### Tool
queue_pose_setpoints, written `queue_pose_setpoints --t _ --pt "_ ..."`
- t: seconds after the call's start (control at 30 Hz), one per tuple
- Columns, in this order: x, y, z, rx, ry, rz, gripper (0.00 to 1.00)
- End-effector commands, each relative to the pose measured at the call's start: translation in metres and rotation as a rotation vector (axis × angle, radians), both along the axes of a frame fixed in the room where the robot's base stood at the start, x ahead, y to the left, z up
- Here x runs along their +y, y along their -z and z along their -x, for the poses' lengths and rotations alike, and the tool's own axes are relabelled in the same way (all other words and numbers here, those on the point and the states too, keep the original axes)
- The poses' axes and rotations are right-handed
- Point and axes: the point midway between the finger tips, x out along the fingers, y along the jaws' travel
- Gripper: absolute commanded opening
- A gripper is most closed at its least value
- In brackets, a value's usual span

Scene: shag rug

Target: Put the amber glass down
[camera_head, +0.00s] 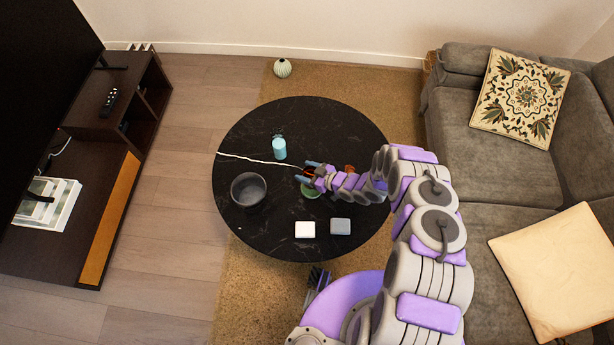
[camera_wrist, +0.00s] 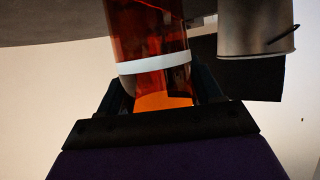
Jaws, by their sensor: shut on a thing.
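The amber glass (camera_wrist: 148,42), orange-brown and see-through with a pale band around it, fills the middle of the wrist view. My gripper (camera_wrist: 162,88) is shut on it, one dark finger on each side. In the head view my gripper (camera_head: 307,174) is over the middle of the round black table (camera_head: 265,125); the glass is mostly hidden there by the gripper. I cannot tell whether the glass touches the table. A green round thing (camera_head: 309,191) shows partly beside and below the gripper.
A white block (camera_head: 305,230) and a grey block (camera_head: 341,226) lie near the front edge. Bare tabletop shows at the back. A sofa (camera_head: 480,180) stands right.

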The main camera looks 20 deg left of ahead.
Motion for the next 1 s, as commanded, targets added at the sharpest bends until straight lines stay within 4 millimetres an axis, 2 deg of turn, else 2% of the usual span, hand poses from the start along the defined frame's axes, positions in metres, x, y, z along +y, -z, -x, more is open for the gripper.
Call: queue_pose_setpoints --t 0.1,0.2,0.6,0.63,0.87,1.0 --pt "-0.004 0.023 0.002 0.005 0.002 -0.001 0.27" --pt "-0.003 0.033 0.001 0.001 0.002 -0.001 0.27" --pt "-0.001 0.039 0.001 0.002 0.002 0.003 0.27" --pt "-0.001 0.038 0.001 0.002 0.002 0.003 0.66" --pt "-0.003 0.037 0.001 0.003 0.002 0.000 0.88" --pt "-0.003 0.037 0.001 0.003 0.002 0.000 0.90"
